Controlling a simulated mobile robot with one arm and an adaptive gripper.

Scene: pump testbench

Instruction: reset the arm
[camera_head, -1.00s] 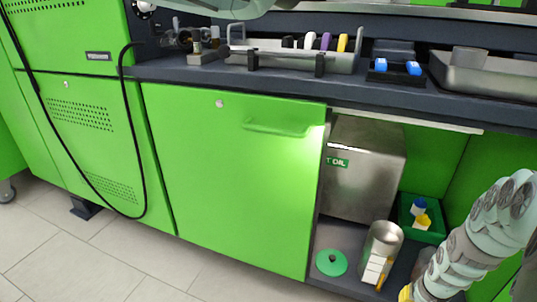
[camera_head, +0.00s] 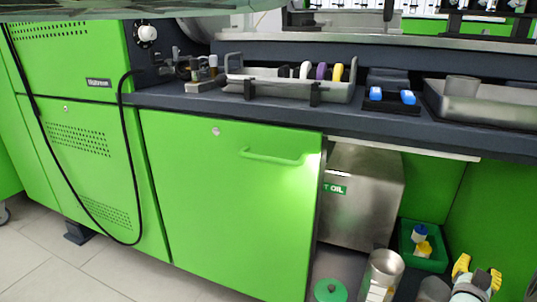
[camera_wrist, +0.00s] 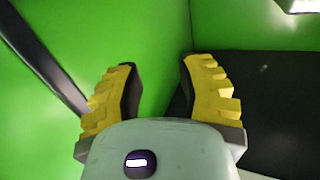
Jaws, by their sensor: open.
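My gripper (camera_head: 478,270) is at the lower right of the head view, in front of the open lower bay of the bench. Its two yellow ribbed fingers are spread apart with nothing between them. In the wrist view my gripper (camera_wrist: 158,85) also shows open and empty, facing green panels and a dark surface. Most of my arm is out of the head view.
The green bench has a closed door (camera_head: 235,205) at the middle. The open bay holds a steel oil box (camera_head: 360,195), a metal canister (camera_head: 382,272), a green bin (camera_head: 432,262) with bottles, and a green disc (camera_head: 330,290). The worktop carries a tool caddy (camera_head: 290,88) and a metal tray (camera_head: 490,105).

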